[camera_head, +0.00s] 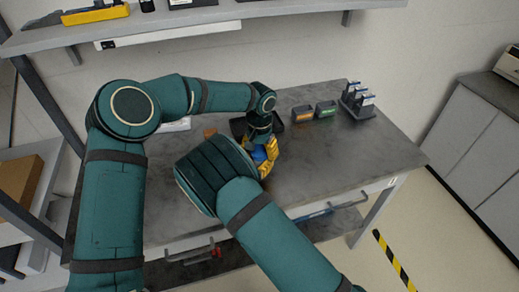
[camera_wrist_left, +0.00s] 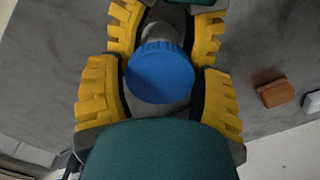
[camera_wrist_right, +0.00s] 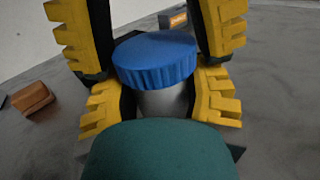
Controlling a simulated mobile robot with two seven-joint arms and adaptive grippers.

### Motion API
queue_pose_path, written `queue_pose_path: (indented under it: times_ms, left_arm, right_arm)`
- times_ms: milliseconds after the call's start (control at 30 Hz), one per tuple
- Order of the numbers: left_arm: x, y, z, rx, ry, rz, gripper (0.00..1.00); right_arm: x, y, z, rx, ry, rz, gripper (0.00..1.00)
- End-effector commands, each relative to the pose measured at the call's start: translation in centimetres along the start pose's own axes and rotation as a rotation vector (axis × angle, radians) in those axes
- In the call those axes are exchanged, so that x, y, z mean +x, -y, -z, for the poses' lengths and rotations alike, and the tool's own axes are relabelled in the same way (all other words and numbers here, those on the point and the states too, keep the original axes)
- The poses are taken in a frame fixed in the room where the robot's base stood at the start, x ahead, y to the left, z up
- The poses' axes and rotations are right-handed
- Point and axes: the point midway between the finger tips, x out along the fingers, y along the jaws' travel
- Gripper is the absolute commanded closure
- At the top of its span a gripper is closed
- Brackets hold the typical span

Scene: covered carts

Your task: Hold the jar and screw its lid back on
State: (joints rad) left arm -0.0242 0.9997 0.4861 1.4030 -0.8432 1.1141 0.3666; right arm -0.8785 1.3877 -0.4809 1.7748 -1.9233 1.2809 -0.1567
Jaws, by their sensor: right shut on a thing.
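The grey jar (camera_wrist_right: 162,103) stands upright with the blue ribbed lid (camera_wrist_right: 156,60) on its top; the pictures do not show whether the threads are engaged. The lid also shows from above in the left wrist view (camera_wrist_left: 160,72) and small in the head view (camera_head: 258,153). My right gripper (camera_head: 268,162) is shut on the jar's body below the lid. My left gripper (camera_head: 259,134) points down from above, its fingers apart on either side of the lid, with a gap visible. The jar's base is hidden.
A brown block (camera_wrist_left: 275,92) lies on the grey table (camera_head: 345,150) near the jar. A dark tray (camera_head: 238,127), an orange-labelled bin (camera_head: 302,113), a green-labelled bin (camera_head: 326,109) and a dark rack (camera_head: 358,103) stand behind. The table's right side is clear. A shelf (camera_head: 190,22) hangs above the back.

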Motion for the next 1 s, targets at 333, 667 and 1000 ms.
queue_pose_path:
  times_ms: [333,667,1000]
  left_arm:
    - [0.0,0.0,0.0,0.003,0.000,0.000,0.83]
    - [0.0,0.0,0.0,0.003,0.000,0.000,0.06]
    - [-1.7,0.0,0.1,0.002,-0.004,0.001,0.06]
  right_arm:
    - [0.0,0.0,0.0,0.000,0.000,0.000,1.00]
    - [0.0,0.0,0.0,0.000,0.000,0.000,1.00]
    - [0.0,0.0,0.0,0.000,0.000,0.000,1.00]
